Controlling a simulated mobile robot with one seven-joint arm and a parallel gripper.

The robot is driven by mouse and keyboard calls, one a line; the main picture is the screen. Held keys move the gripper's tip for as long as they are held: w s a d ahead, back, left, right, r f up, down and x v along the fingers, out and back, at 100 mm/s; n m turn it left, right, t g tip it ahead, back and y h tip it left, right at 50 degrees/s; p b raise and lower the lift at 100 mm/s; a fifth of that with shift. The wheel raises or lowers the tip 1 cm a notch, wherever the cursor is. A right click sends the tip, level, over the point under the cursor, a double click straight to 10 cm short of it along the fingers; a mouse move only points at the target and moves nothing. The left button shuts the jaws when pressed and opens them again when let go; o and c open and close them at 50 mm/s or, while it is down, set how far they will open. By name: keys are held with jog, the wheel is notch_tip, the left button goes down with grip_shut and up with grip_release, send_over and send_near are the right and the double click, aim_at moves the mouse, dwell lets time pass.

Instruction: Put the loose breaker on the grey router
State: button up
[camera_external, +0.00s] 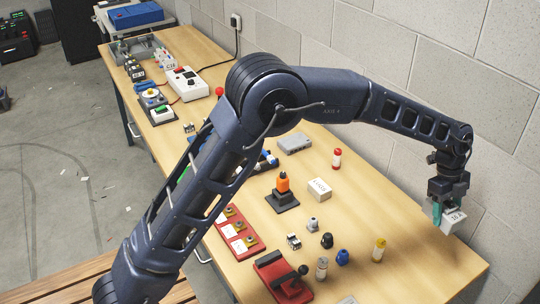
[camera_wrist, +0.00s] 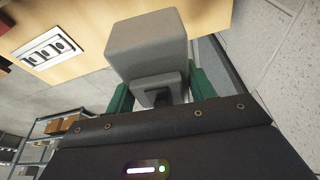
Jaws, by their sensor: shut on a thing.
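My gripper (camera_external: 440,206) is shut on the loose breaker (camera_external: 454,221), a light grey block with dark lettering, near the wall at the right end of the table. In the wrist view the breaker (camera_wrist: 146,45) sits between the green fingers of my gripper (camera_wrist: 152,88), and its lower part is partly hidden by the gripper body. The external view does not show clearly whether the breaker touches the table. The grey router (camera_external: 294,143) lies flat near the back edge of the table, well to the left of my gripper, with nothing seen on it.
Between them stand a red-and-white cylinder (camera_external: 336,158), a lettered box (camera_external: 319,190) and an orange part on a black stand (camera_external: 283,190). Several small cylinders, including a yellow-topped one (camera_external: 379,250), stand nearer the front. The block wall (camera_external: 400,60) borders the table's back.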

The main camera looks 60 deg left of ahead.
jog(key=w+a+n+t, duration=0.1)
jog(key=w+a+n, duration=0.15)
jog(key=a, duration=0.55)
jog(key=w+a+n, duration=0.2)
jog(key=w+a, duration=0.1)
jog(key=a, duration=0.4)
notch_tip(320, 180, up, 3)
jog(key=n+t+y, duration=0.3)
jog(key=n, duration=1.2)
send_over(298, 139)
jog(key=s, duration=0.1)
notch_tip(298, 139, down, 20)
jog(key=shift+a+r, duration=0.1)
jog(key=o, duration=1.2)
